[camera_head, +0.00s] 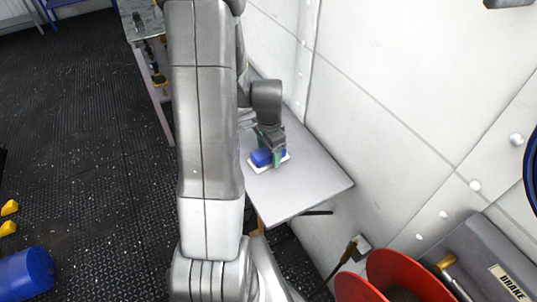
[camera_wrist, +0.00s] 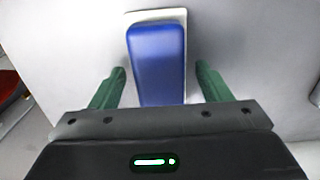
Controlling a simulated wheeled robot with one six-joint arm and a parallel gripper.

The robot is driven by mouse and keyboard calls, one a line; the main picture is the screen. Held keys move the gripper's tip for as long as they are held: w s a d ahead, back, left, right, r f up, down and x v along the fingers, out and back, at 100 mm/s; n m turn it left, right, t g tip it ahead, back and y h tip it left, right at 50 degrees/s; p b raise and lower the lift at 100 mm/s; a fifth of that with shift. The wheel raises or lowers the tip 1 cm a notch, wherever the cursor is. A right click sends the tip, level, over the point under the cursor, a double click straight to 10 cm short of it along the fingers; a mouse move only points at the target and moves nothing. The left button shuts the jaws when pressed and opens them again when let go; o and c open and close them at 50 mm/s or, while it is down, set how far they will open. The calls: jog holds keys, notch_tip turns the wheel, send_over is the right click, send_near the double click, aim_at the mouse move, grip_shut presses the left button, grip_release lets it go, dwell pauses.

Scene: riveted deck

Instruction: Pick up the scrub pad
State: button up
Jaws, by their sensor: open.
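The scrub pad (camera_wrist: 157,52) is a blue rounded block with a pale, flat layer showing under its edges. In the head view the pad (camera_head: 261,157) lies on a small grey table (camera_head: 305,185) against the wall. My gripper (camera_wrist: 160,72) is open, with its green fingers on either side of the pad's near part. Gaps show between the pad and both fingers in the wrist view. In the head view my gripper (camera_head: 269,150) is low over the table at the pad and hides part of it. The pad's near end is hidden behind the gripper body in the wrist view.
The white wall (camera_head: 370,85) runs close behind the table. A red reel (camera_head: 385,280) and a grey case (camera_head: 485,262) stand at the lower right. Another table (camera_head: 137,18) with tools is at the upper left.

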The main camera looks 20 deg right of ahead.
jog(key=shift+f, duration=0.1)
jog(key=c, duration=1.1)
notch_tip(320, 180, up, 10)
jog(key=shift+r, duration=0.1)
jog(key=shift+o, duration=1.1)
jog(key=shift+c, duration=0.4)
